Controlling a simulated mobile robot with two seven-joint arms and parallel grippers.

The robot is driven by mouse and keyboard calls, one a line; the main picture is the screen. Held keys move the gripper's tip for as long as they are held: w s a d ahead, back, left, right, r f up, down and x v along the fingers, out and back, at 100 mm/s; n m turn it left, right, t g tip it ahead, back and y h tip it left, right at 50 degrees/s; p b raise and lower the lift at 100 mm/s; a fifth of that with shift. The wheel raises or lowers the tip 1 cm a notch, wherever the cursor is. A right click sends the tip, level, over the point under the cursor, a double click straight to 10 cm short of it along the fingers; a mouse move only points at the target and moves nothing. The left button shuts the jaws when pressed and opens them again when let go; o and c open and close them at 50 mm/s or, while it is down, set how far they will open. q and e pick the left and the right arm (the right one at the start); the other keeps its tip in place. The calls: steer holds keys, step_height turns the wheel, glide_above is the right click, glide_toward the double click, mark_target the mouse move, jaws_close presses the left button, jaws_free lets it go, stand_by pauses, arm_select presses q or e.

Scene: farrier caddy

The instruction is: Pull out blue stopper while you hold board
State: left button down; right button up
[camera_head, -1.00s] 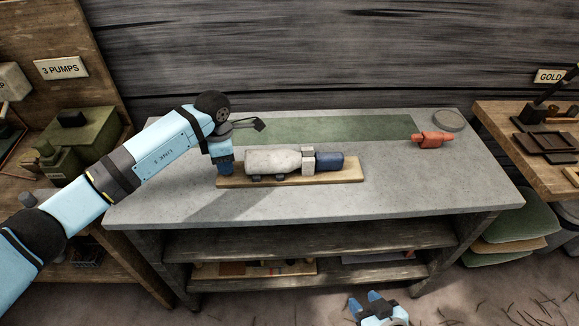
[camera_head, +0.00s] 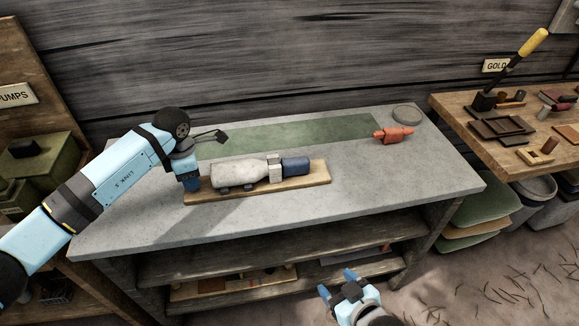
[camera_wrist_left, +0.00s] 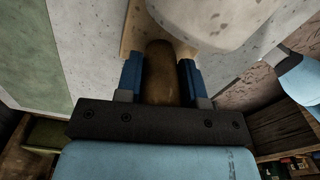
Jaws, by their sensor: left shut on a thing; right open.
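The wooden board (camera_head: 312,180) lies on the grey workbench. A whitish bottle-shaped body (camera_head: 238,174) lies on it, with a pale block (camera_head: 275,167) at its right end. The blue stopper (camera_head: 295,166) sticks out to the right of that block. My left gripper (camera_head: 191,184) is at the board's left end. In the left wrist view its blue fingers (camera_wrist_left: 160,78) are shut on a brown wooden part of the board (camera_wrist_left: 159,62). My right gripper (camera_head: 338,283) is open and empty, low in front of the bench, apart from the board.
The grey bench top (camera_head: 400,175) is clear to the right of the board. A red-orange object (camera_head: 393,134) and a grey ring (camera_head: 407,115) lie at its back right. A green mat (camera_head: 290,135) lies behind the board. Shelves are below.

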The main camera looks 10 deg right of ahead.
steer(key=w+a+r+n+t+y, duration=0.5)
steer(key=w+a+r+n+y, duration=0.3)
steer(key=w+r+n, duration=0.5)
steer(key=a+r+n+g+y, duration=0.7)
steer(key=a+r+n+y, duration=0.15)
steer(key=n, duration=0.35)
steer(key=r+n+g+h, duration=0.1)
steer(key=n+g+h, duration=0.9)
steer(key=n+h, duration=1.25)
glide_above(296, 159)
steer(key=shift+s+r+n+y, duration=0.1)
steer(key=shift+r+n+y, duration=0.05)
steer(key=shift+n+y, duration=1.05)
step_height(296, 159, down, 12)
steer(key=shift+r, duration=0.1)
